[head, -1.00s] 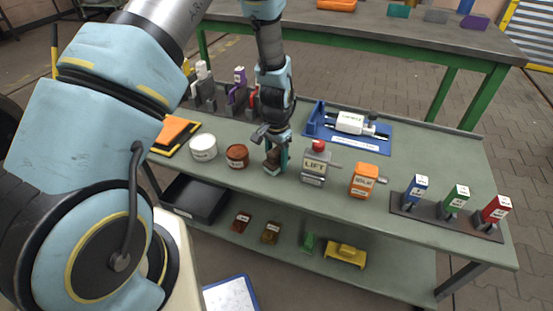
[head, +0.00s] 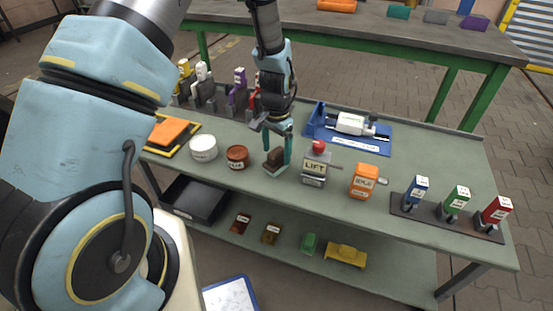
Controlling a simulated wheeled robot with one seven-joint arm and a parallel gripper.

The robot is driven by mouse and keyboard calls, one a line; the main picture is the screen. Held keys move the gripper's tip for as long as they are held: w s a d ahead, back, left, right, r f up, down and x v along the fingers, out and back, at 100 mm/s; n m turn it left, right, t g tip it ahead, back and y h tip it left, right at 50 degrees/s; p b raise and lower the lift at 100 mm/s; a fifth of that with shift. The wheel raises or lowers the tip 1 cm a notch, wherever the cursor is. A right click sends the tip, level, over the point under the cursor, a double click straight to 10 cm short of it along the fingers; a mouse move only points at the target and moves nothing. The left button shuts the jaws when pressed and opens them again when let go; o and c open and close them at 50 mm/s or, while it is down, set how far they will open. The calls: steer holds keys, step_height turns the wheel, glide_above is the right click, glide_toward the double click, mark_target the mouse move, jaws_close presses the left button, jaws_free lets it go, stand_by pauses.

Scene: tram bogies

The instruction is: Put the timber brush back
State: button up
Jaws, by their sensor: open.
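A brown, block-like thing (head: 274,155), which looks like the timber brush, stands on the green bench in a small teal holder (head: 287,152) with an upright at its side. No label on it can be read. My gripper (head: 276,128) is open and points down just above the brown block, near the top of the holder. It appears empty. The gap between fingers and block is too small to judge, and the fingers hide part of the holder.
A brown tin (head: 237,157) and a white tub (head: 203,148) stand left of the holder. The LIFT box (head: 314,166) stands close on its right, then an orange box (head: 363,181). Behind are a blue fixture (head: 347,133) and a row of upright holders (head: 203,88).

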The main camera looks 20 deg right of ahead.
mark_target(276, 151)
step_height(276, 151, up, 8)
steer(key=s+a+r+n, duration=0.1)
steer(key=a+r+n, duration=0.3)
steer(key=a, duration=0.6)
steer(key=s+a+r+n+t, duration=0.1)
steer(key=a+r+n, duration=0.3)
steer(key=a, duration=0.6)
steer(key=s+a+r+n, duration=0.2)
steer(key=a+r+n, duration=0.1)
steer(key=a, duration=0.7)
steer(key=shift+a+r+n+t, duration=0.15)
steer(key=shift+r+n+t, duration=0.2)
steer(key=shift+r, duration=0.25)
